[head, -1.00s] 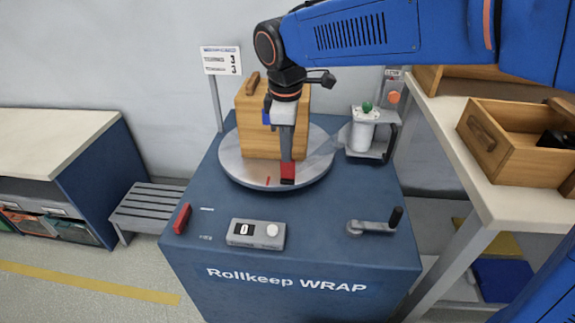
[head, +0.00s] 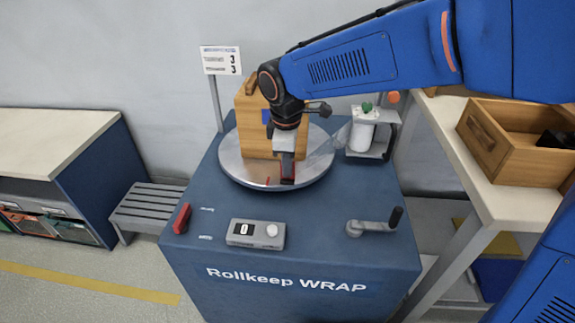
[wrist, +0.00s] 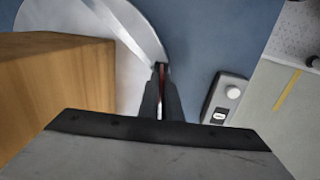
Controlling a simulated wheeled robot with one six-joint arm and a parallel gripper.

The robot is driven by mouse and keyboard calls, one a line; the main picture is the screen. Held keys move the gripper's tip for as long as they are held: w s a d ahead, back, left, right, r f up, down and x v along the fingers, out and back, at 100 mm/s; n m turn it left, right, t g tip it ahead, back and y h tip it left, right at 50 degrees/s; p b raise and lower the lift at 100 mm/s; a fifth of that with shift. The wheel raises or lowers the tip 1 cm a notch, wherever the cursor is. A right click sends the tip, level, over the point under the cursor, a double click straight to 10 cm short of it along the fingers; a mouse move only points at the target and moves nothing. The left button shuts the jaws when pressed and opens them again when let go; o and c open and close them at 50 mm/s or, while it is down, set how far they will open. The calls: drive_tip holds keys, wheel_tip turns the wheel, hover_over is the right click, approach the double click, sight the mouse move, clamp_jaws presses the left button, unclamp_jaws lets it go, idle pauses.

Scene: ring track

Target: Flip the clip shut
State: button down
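The clip (head: 288,164) is a small thin red piece at the front edge of the round metal turntable (head: 240,172). My gripper (head: 288,180) points down at it, and a dark finger covers most of the red in the head view. In the wrist view my gripper (wrist: 161,75) has its two fingers close together, with the clip as a thin red strip (wrist: 162,70) between the tips. It looks shut on the clip. The clip's lower part is hidden by the fingers.
A wooden box (head: 250,125) stands on the turntable just behind my gripper. A film roll holder (head: 365,135) is at the back right. A control box (head: 256,233), a crank (head: 375,225) and a red switch (head: 182,218) sit on the blue machine top.

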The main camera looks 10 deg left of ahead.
drive_tip(key=shift+w+g, duration=0.4)
drive_tip(key=shift+g, duration=0.4)
drive_tip(key=c, duration=2)
unclamp_jaws()
wheel_tip(320, 180, up, 17)
drive_tip(key=shift+w+r, duration=0.1)
drive_tip(key=shift+r, duration=0.1)
